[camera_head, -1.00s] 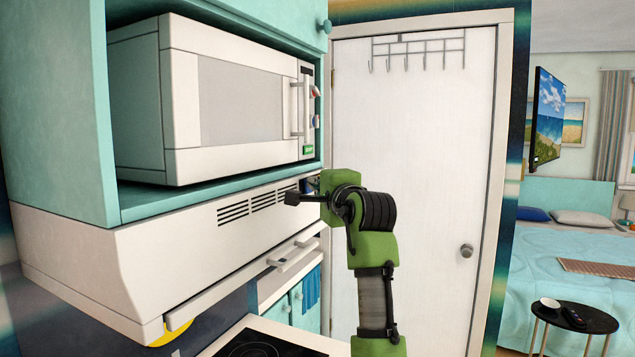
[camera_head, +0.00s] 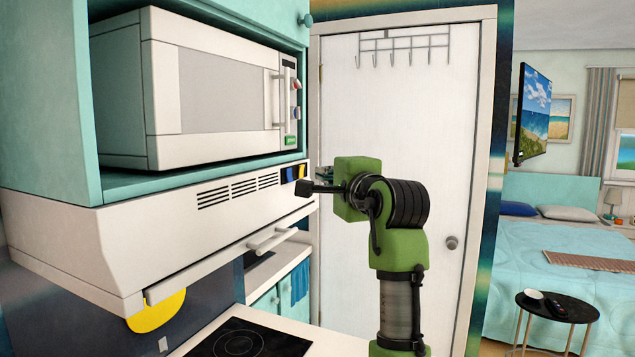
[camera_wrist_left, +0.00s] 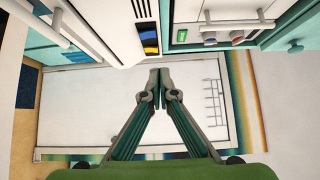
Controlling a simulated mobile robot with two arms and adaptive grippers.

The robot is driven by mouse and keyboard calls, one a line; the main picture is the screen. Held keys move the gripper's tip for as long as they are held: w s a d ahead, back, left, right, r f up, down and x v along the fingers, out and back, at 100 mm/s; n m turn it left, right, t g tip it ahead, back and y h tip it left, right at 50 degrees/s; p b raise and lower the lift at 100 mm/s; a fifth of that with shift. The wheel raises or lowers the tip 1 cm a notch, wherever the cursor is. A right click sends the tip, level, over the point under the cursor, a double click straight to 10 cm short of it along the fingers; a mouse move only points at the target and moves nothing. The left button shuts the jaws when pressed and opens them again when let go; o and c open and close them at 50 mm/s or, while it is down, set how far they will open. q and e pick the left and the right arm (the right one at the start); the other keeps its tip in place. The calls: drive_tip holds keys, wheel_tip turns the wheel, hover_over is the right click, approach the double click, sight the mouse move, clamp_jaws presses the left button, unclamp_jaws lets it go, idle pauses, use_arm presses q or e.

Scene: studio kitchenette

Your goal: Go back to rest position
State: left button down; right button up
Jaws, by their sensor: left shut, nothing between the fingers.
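My left gripper (camera_head: 305,188) is shut and empty in the head view, held out level toward the left at the end of my green and black arm. Its tip lies close to the right end of the range hood in the picture; I cannot tell the gap. In the left wrist view, the two fingers of the left gripper (camera_wrist_left: 160,75) meet at their tips with nothing between them. The white door fills the space beyond them. My right gripper is in neither view.
A white microwave (camera_head: 215,95) sits in a teal cabinet above the range hood (camera_head: 110,235). A black cooktop (camera_head: 245,340) lies below. The white door (camera_head: 340,110) is shut behind my arm. A round black side table (camera_head: 575,312) stands by the bed (camera_head: 560,245) at right.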

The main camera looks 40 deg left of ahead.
use_arm(q)
drive_tip(key=shift+s+d+r, duration=0.1)
drive_tip(key=shift+s+d, duration=0.2)
drive_tip(key=shift+d, duration=0.35)
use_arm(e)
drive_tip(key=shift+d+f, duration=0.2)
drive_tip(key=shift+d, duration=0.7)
use_arm(q)
drive_tip(key=shift+d+r, duration=0.15)
